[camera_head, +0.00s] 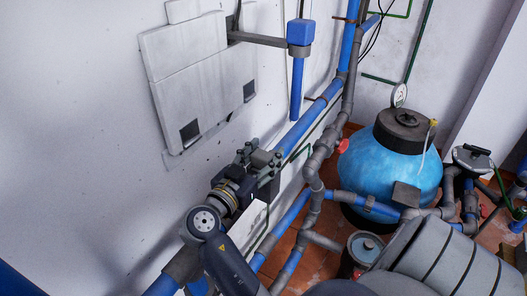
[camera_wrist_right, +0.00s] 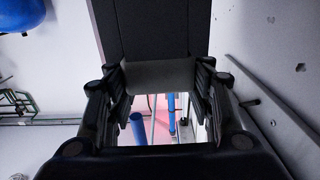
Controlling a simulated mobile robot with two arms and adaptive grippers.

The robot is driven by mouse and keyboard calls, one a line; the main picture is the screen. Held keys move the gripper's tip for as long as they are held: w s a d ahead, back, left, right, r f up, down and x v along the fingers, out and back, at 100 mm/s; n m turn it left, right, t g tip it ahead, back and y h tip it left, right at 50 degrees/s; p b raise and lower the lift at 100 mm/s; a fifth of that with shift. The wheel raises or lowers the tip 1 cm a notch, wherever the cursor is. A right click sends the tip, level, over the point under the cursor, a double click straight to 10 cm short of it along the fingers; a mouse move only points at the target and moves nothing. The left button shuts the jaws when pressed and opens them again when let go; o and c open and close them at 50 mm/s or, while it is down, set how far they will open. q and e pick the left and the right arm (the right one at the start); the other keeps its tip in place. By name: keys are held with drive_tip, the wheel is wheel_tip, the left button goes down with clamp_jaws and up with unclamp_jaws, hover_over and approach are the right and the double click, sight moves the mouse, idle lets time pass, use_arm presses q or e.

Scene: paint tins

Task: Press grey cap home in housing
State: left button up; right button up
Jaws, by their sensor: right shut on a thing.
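My right gripper (camera_head: 264,166) is in the middle of the head view, close to the white wall, with its arm coming up from the bottom. It is shut on a small grey block, which I take to be the grey cap (camera_head: 266,158). In the right wrist view the dark grey block (camera_wrist_right: 152,30) comes in from the top, with a paler lower face, between the fingers of the right gripper (camera_wrist_right: 158,95). I cannot make out the housing with certainty in either view. My left gripper is not in view.
A blue pipe (camera_head: 325,97) runs diagonally along the wall behind the gripper. A blue box (camera_head: 301,32) on a bracket hangs above it. A pale wall panel (camera_head: 200,65) is at left. A blue tank (camera_head: 385,165) and grey pipework stand at right.

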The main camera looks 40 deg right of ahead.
drive_tip(key=o, duration=1)
drive_tip(key=shift+f, duration=0.2)
drive_tip(key=shift+c, duration=0.2)
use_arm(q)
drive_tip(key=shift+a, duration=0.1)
use_arm(e)
drive_tip(key=shift+a+r, duration=0.1)
